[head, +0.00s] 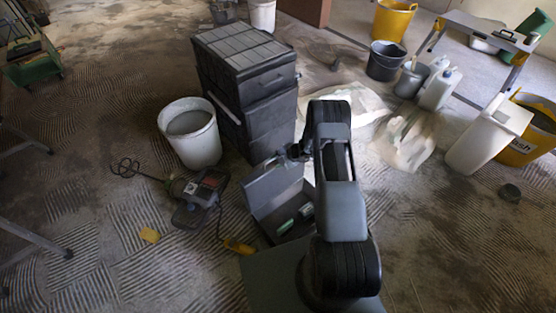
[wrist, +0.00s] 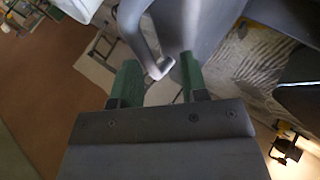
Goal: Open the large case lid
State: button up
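The large grey case (head: 262,220) sits on the floor just in front of me in the head view, partly hidden by my arm. Its lid (head: 275,187) stands raised, and small green-and-white items (head: 285,227) show inside. My gripper (head: 294,153) is at the lid's top edge. In the wrist view its two green fingers (wrist: 157,80) are apart, with the end of a grey bar-like handle (wrist: 141,32) between them. A gap shows beside the handle, so the fingers do not look closed on it.
A dark stacked toolbox (head: 272,120) stands behind the case. White sacks (head: 405,140) lie on the right. Ridged floor at lower right is mostly clear.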

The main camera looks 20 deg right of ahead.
jog(key=p+v, duration=0.2)
jog(key=v, duration=1.1)
jog(key=shift+d+r+p, duration=0.25)
jog(key=shift+p, duration=0.1)
jog(key=shift+s, duration=0.15)
